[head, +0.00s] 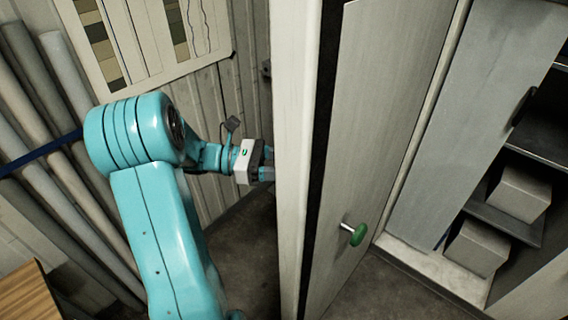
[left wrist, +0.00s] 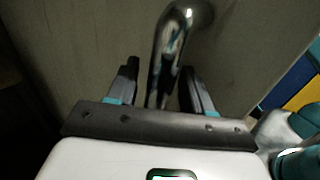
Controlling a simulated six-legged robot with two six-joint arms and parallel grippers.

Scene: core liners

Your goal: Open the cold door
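The cold door (head: 375,130) stands swung open, its pale edge toward me and its inner face turned right. A green knob (head: 358,235) on a short metal stem sticks out of the inner face. My left gripper (head: 268,165) is on the door's outer side, its fingertips partly hidden by the door edge. In the left wrist view a bent chrome handle (left wrist: 170,60) stands between the two fingers of my left gripper (left wrist: 162,85). The fingers are apart, with narrow gaps beside the handle. My right gripper is in neither view.
Right of the door, dark shelves (head: 520,232) hold grey boxes (head: 478,247) behind a grey panel (head: 470,110). Long tubes (head: 60,150) lean at the left wall below a chart (head: 150,40). A wooden surface (head: 25,295) is at lower left. Visible floor near the door is clear.

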